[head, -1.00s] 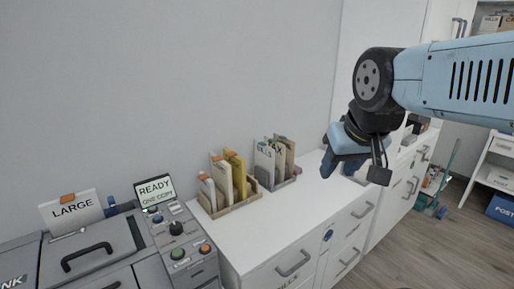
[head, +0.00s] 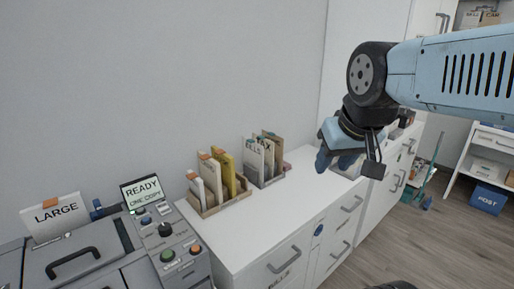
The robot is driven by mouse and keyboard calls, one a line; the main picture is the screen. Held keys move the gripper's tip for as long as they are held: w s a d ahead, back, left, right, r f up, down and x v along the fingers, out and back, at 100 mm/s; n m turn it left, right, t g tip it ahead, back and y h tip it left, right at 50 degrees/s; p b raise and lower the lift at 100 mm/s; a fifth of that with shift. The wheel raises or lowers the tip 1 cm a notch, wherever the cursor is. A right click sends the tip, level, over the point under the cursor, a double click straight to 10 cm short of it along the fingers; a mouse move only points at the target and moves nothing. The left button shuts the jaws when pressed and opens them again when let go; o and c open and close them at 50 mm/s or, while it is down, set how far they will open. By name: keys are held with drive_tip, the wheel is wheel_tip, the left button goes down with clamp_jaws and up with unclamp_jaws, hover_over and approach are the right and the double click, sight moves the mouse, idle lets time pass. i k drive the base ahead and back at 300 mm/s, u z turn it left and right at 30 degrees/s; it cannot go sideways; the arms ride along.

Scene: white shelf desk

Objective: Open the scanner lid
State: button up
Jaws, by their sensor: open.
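The scanner (head: 40,262) is the grey machine at the lower left of the head view, partly cut off by the frame. Its lid (head: 107,252) is down flat, with a black bar handle (head: 73,262) on top. A control panel (head: 180,240) with a screen reading "READY ONE COPY" (head: 142,193), a black knob, and green and orange buttons stands at its right. My gripper (head: 345,165) is at the right, above the white cabinet and far from the lid. It is open, and nothing shows in it.
A white card reading "LARGE" (head: 56,217) stands behind the lid. Two file holders (head: 225,198) (head: 268,180) with folders stand on the white cabinet (head: 262,222) between scanner and gripper. A blue "POST" box (head: 488,198) is at far right. Wooden floor (head: 425,250) lies clear.

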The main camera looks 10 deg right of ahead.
sight(59, 261)
drive_tip(key=z, duration=0.35)
drive_tip(key=k, duration=1.15)
drive_tip(key=u, duration=0.4)
drive_tip(key=i, duration=1)
drive_tip(key=u, duration=0.35)
